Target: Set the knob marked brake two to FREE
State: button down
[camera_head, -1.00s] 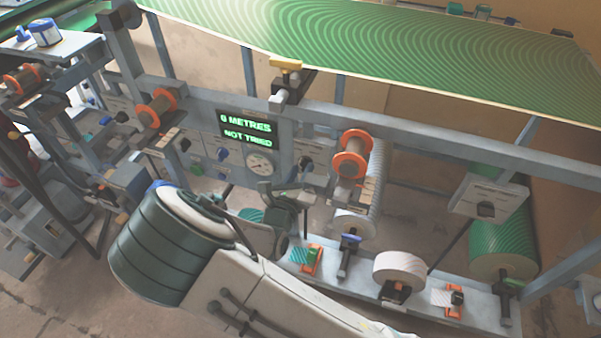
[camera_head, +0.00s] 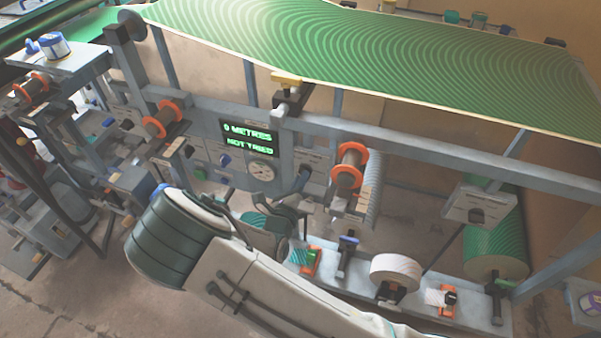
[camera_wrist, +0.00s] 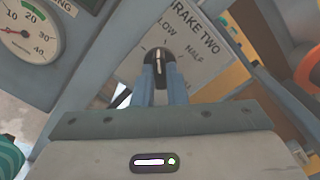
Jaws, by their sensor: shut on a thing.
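The brake two knob (camera_wrist: 157,56) is black with a pale pointer line and sits on a grey-white plate (camera_wrist: 198,68) lettered BRAKE TWO, seen in the wrist view. My gripper (camera_wrist: 159,82) is shut on the knob, one finger on each side. In the head view my gripper (camera_head: 303,180) reaches the panel right of the dial, and the knob is hidden or too small to make out.
An orange-flanged roller (camera_head: 350,166) stands close on the right. A steel frame beam (camera_head: 420,148) crosses above.

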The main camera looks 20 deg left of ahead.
jog(key=shift+n+p, duration=3.3)
jog(key=shift+n, duration=0.9)
jog(key=c, duration=1.5)
grip_release()
jog(key=shift+o, duration=0.2)
jog(key=s+a+b, duration=0.1)
jog(key=s+b, duration=0.1)
jog(key=s, duration=1.1)
jog(key=shift+s, duration=0.4)
